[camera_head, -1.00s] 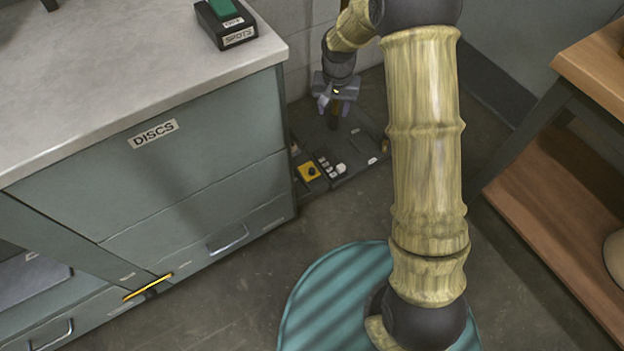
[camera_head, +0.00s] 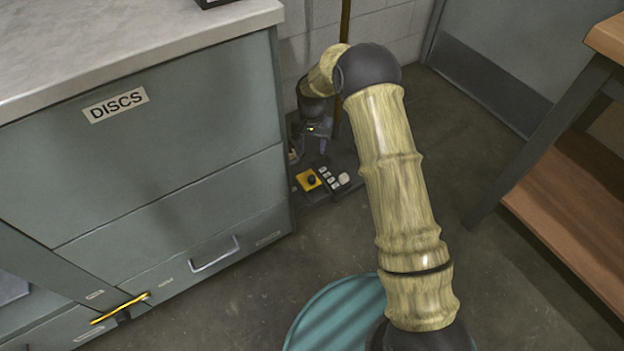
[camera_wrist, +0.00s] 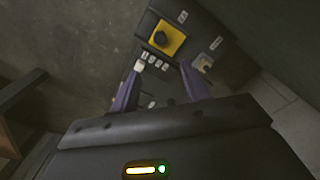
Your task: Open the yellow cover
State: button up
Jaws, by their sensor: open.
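A yellow square plate (camera_head: 305,181) with a dark round knob sits on the dark control box (camera_head: 345,186) on the floor, behind the cabinet corner. In the wrist view the yellow plate (camera_wrist: 178,43) and its knob show near the top. I cannot tell if this plate is a hinged cover. My gripper (camera_head: 314,147) is above the box, just beyond the plate in the head view. In the wrist view my gripper (camera_wrist: 161,70) has its two purple fingers spread apart, with nothing between them but the box behind. The plate lies past the fingertips, apart from them.
The box also carries several small pale buttons (camera_wrist: 152,62) and labels. A green-grey cabinet (camera_head: 170,160) marked DISCS stands at left, with a yellow bar (camera_head: 120,308) low on its front. A wooden-shelf bench (camera_head: 570,215) stands at right. Floor (camera_head: 450,150) between is clear.

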aim_at(312, 178)
jog(key=shift+f, duration=0.1)
notch_tip(312, 178, down, 17)
jog(key=b, duration=0.9)
jog(key=shift+f, duration=0.15)
jog(key=shift+c, duration=0.5)
grip_shut()
